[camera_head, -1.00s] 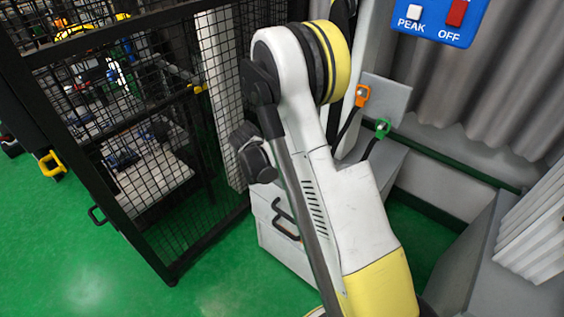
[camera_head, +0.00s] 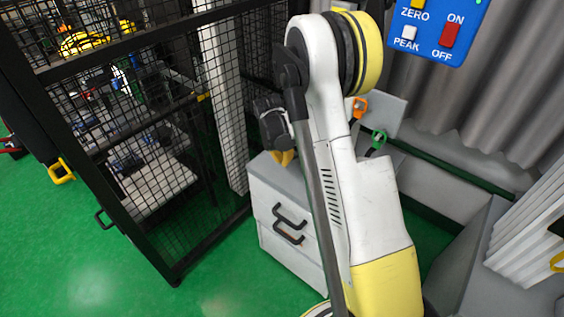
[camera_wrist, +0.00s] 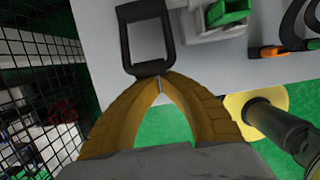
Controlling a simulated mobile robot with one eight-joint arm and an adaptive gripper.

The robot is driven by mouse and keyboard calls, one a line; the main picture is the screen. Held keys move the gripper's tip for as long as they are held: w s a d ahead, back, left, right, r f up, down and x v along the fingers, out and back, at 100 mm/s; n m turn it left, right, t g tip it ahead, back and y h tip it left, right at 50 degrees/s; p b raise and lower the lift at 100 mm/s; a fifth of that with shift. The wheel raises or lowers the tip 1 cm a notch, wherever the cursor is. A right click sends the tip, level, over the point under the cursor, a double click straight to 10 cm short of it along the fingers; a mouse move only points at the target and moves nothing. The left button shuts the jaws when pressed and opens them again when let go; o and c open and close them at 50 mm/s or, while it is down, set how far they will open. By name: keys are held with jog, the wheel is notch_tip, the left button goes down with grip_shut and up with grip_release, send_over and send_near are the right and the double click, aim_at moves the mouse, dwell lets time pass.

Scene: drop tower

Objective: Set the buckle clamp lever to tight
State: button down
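My gripper (camera_wrist: 160,84) shows in the wrist view with its two yellow-brown fingers curved together and their tips meeting. The tips are at the near bar of a black rectangular loop (camera_wrist: 126,40), which looks like the clamp lever. I cannot tell whether they touch it. A grey block with a green part (camera_wrist: 232,13) sits just right of the loop on the pale grey surface. In the head view, my gripper (camera_head: 284,158) is low over the grey cabinet's top, mostly hidden behind my arm. The clamp cannot be made out there.
The grey cabinet (camera_head: 270,240) has black drawer handles (camera_head: 290,215) on its front. A black mesh cage (camera_head: 120,130) stands left. Orange (camera_head: 359,107) and green (camera_head: 379,138) cable ends are behind my arm. Green floor (camera_head: 100,260) is free at front left.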

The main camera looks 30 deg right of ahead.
jog(key=shift+d+r+y, duration=0.35)
jog(key=shift+r+y, duration=0.15)
jog(key=shift+r, duration=0.15)
jog(key=shift+w+d+r+p, duration=0.15)
jog(key=shift+d+r+p, duration=0.05)
jog(key=shift+r+p, duration=0.3)
jog(key=shift+f, duration=0.1)
